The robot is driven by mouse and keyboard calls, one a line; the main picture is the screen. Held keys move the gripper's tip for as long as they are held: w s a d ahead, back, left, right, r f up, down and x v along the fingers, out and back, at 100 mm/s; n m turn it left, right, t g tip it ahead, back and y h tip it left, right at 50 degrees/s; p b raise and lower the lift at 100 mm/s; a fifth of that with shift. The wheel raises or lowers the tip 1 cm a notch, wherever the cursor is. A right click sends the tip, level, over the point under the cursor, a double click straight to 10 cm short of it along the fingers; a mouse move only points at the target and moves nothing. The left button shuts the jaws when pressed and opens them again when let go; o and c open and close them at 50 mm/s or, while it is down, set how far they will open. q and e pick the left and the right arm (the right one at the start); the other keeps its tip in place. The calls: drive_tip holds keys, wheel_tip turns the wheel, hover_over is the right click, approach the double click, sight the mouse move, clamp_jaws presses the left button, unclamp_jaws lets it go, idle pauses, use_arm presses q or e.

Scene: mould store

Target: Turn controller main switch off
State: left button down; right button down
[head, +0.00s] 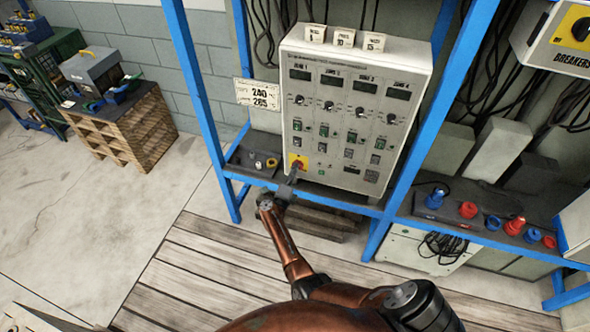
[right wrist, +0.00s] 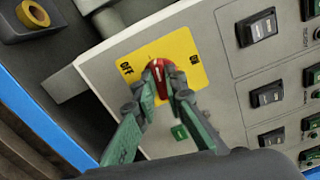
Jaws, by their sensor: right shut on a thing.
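The controller (head: 345,105) is a light grey box with dark displays, knobs and rocker switches, standing on a blue frame. Its main switch is a red handle on a yellow plate (head: 293,158) at the lower left of the panel. In the right wrist view the red handle (right wrist: 157,78) sits on the yellow plate (right wrist: 185,45), with dark lettering at the plate's left edge. My right gripper (head: 294,173) is shut on the red handle, a green-sided finger (right wrist: 160,88) on each side. The fingers partly hide the handle, and its exact setting is hard to read. My left gripper is not in view.
A temperature card (head: 257,94) hangs left of the controller. Blue posts (head: 197,85) flank it. A breaker box (head: 565,40) is at the upper right, with red and blue plugs (head: 467,209) on a shelf below. A wooden pallet stack (head: 130,130) stands at left; the floor between is clear.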

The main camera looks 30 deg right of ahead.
drive_tip(key=shift+a+f+n+p, duration=0.1)
drive_tip(key=shift+n+p, duration=0.2)
drive_tip(key=shift+n, duration=0.8)
drive_tip(key=c, duration=2)
unclamp_jaws()
